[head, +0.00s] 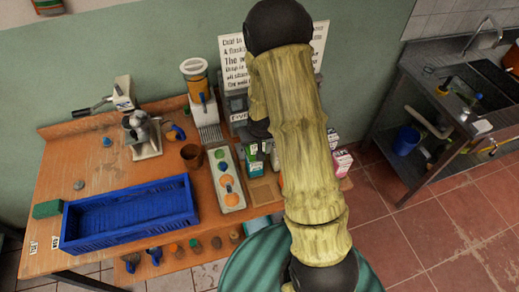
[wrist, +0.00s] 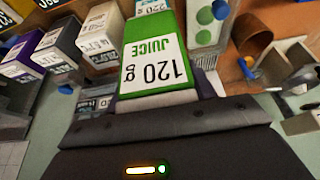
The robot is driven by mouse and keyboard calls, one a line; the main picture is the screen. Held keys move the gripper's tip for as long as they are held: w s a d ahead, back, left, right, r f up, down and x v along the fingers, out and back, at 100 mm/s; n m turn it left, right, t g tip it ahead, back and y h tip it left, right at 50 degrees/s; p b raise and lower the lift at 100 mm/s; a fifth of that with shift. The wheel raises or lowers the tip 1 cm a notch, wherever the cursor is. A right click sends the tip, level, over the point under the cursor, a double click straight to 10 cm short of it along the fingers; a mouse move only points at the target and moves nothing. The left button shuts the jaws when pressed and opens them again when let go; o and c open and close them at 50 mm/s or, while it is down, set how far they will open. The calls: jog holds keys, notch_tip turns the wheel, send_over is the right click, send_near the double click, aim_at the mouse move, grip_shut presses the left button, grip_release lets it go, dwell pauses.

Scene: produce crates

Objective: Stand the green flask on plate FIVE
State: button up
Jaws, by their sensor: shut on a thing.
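In the wrist view, a green carton (wrist: 160,62) with a white label reading JUICE 120 g stands out from my gripper (wrist: 168,102). My gripper appears shut on this carton, and its dark body fills the bottom of the view. No clearly flask-shaped green thing shows. In the head view, my arm hides the gripper and most of the bench's right end. A brown square (head: 262,192) lies there beside the arm. Small white tags (head: 33,247) sit at the bench's front left, too small to read surely. I cannot tell which plate is FIVE.
A blue crate (head: 131,236) and a pale tray with coloured rounds (head: 239,203) lie on the wooden bench (head: 100,160). A brown cup (head: 190,156), a metal press (head: 143,137) and a dispenser (head: 196,85) stand behind. Cartons (wrist: 62,50) crowd the wrist view's left.

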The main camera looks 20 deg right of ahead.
jog(key=w+p, duration=0.1)
jog(key=w, duration=1.3)
notch_tip(320, 180, down, 14)
jog(key=b, duration=1)
jog(key=shift+r+b, duration=0.25)
jog(key=shift+b, duration=0.1)
jog(key=shift+f+b, duration=0.3)
jog(key=shift+f, duration=0.05)
jog(key=o, duration=1.2)
jog(key=shift+s, duration=0.1)
jog(key=shift+c, duration=0.2)
notch_tip(320, 180, up, 9)
jog(key=p, duration=0.4)
jog(key=shift+r+p, duration=0.15)
jog(key=shift+p, duration=0.25)
